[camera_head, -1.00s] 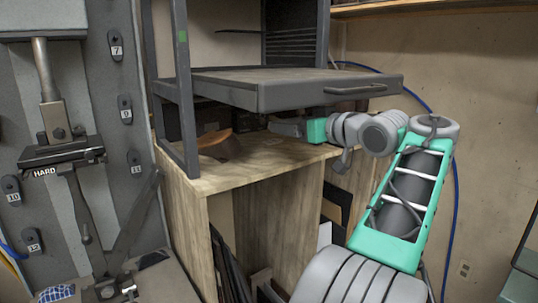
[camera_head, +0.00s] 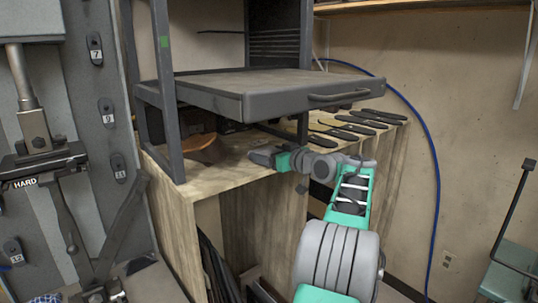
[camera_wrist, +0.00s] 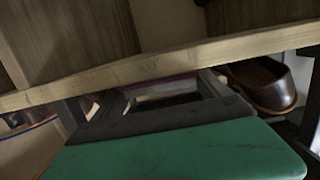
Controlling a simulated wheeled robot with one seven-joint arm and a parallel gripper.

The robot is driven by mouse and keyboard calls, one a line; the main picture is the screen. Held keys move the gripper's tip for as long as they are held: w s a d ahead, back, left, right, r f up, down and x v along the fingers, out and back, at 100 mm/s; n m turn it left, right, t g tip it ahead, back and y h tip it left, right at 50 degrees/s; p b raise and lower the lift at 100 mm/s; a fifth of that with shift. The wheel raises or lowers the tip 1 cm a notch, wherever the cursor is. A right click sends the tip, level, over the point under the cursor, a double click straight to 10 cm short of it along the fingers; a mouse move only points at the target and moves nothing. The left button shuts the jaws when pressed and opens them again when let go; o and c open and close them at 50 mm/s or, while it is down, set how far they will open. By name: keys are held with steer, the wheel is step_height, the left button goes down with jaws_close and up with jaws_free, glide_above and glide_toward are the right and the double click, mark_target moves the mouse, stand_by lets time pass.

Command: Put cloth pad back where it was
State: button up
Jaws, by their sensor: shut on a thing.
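My gripper (camera_head: 262,156) is under the drawer-like tray, at the front edge of the wooden bench top (camera_head: 215,176). In the wrist view its dark fingers (camera_wrist: 165,92) reach away from the green hand. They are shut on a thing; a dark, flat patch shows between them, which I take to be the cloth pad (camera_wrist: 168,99). Its outline is too dim to make out, and it does not show clearly in the head view.
A grey tray with a handle (camera_head: 265,93) hangs low over the bench, on dark posts. A brown curved object (camera_head: 203,148) lies left of my gripper. Several dark soles (camera_head: 350,128) lie at the bench's right. A brown shoe (camera_wrist: 262,84) shows in the wrist view.

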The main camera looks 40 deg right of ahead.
steer(key=shift+s+f+b, duration=0.1)
steer(key=shift+f+b, duration=0.5)
steer(key=shift+f, duration=0.5)
steer(key=o, duration=1.3)
steer(key=shift+f, duration=0.1)
steer(key=shift+o, duration=0.9)
steer(key=shift+f, duration=0.2)
steer(key=shift+r, duration=0.25)
steer(key=shift+r+p, duration=0.55)
steer(key=shift+p, duration=0.2)
steer(key=s+a+r+b, duration=0.1)
steer(key=s+r+b, duration=0.1)
steer(key=s, duration=0.9)
steer(key=shift+s+a+r, duration=0.15)
steer(key=shift+s+r, duration=0.05)
steer(key=shift+s, duration=0.2)
steer(key=shift+w+a, duration=0.1)
